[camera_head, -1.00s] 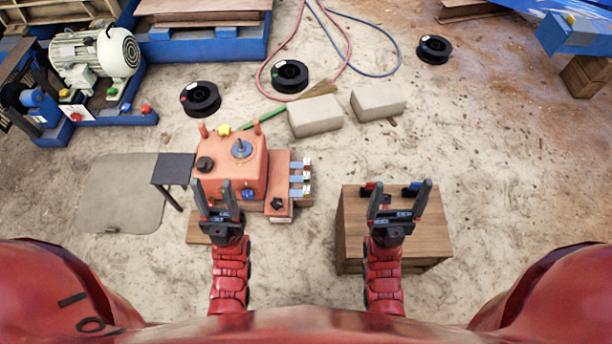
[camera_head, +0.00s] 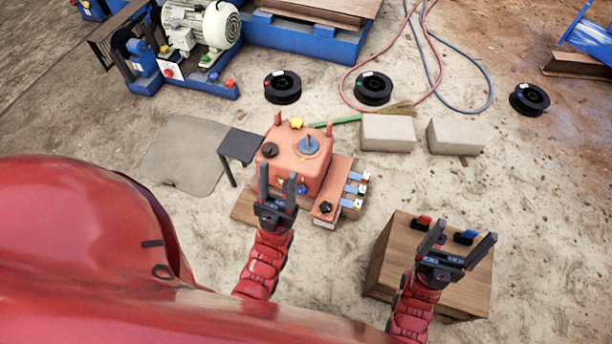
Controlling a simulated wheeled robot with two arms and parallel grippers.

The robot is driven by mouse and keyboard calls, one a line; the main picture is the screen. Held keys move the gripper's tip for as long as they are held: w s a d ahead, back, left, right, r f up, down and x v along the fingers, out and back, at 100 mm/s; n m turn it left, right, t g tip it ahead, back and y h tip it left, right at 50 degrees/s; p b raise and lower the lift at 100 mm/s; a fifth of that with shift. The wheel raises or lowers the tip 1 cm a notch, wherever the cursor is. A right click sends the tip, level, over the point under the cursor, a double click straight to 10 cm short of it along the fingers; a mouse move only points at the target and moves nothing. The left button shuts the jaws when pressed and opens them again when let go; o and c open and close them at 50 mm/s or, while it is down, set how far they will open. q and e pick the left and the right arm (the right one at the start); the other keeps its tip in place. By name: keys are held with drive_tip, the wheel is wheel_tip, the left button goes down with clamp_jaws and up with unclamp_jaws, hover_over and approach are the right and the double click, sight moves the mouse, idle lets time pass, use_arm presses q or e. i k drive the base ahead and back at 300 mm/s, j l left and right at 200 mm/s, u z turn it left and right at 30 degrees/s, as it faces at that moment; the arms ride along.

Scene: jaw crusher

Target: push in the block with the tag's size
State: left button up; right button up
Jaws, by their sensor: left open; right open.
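The orange crusher machine (camera_head: 298,158) stands on a wooden base left of centre. Several blue blocks with pale ends stick out of its right side, one of them the middle block (camera_head: 354,189). Any tag marking is too small to read. My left gripper (camera_head: 277,178) is open and empty, in front of the machine's near left face in the picture. My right gripper (camera_head: 465,232) is open and empty over the wooden box, to the right of the blocks and apart from them.
The wooden box (camera_head: 393,262) carries a small red piece (camera_head: 424,221) and a blue piece (camera_head: 467,237). A small dark table (camera_head: 240,146) stands left of the machine. Grey bricks (camera_head: 388,133) and black spools lie behind. Floor between machine and box is clear.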

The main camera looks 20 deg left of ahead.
sight(361, 193)
drive_tip(key=i+u, duration=0.25)
drive_tip(key=u, duration=0.2)
drive_tip(key=i+l+u, duration=0.1)
drive_tip(key=u, duration=0.3)
drive_tip(key=i, duration=0.1)
